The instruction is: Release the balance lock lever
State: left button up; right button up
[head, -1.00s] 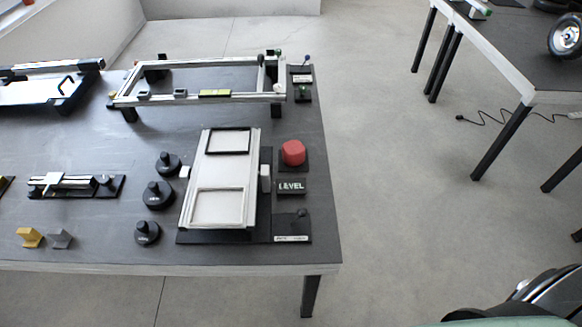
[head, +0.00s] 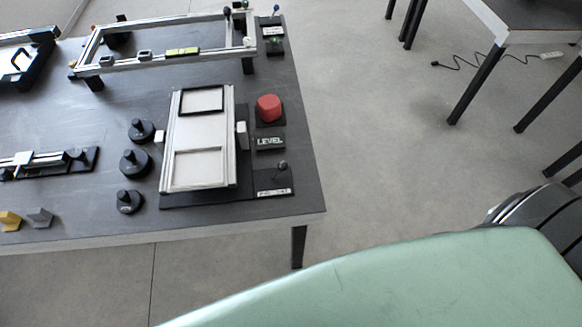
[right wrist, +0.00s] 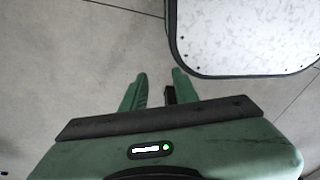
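A small lever with a dark knob (head: 282,165) stands on a dark plate at the near right corner of the table. The plate carries a white label (head: 274,192) too small to read, so I cannot tell for certain that this is the balance lock lever. Left of it is a dark base with a pale two-window frame (head: 201,142). My right gripper (right wrist: 159,75) shows in the right wrist view, its green fingers apart and nothing seen held, over the grey floor and away from the table. My left gripper is in no view.
A red button (head: 269,108) and a LEVEL block (head: 269,142) sit behind the lever. Black knobbed weights (head: 135,162) stand left of the frame. A raised rail frame (head: 165,52) is at the back. A second table (head: 520,22) stands at right, with open floor between.

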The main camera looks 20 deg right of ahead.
jog(key=w, duration=0.1)
jog(key=w+d+m+t, duration=0.1)
jog(key=w, duration=0.1)
jog(key=shift+d+r+m+b, duration=0.2)
jog(key=shift+m+b, duration=0.1)
jog(key=shift+b, duration=0.1)
grip_shut()
jog(key=w+d+r+m+t+y+b, duration=0.1)
jog(key=w+d+r+m+t+b, duration=0.25)
jog(key=w+r+m+t, duration=0.65)
jog(key=w+a+r+m+t+y+b, duration=0.1)
jog(key=w+r+m, duration=0.1)
jog(key=r, duration=0.7)
jog(key=w+a+r+m+t+y+b, duration=0.1)
jog(key=w+r, duration=0.3)
jog(key=r, duration=0.6)
jog(key=w+a+r+m+t+b, duration=0.2)
jog(key=w+r+m+t, duration=0.1)
jog(key=r, duration=0.6)
jog(key=shift+w+r+m+y+b, duration=0.3)
jog(key=shift+w+r+y, duration=0.1)
jog(key=shift+w, duration=0.2)
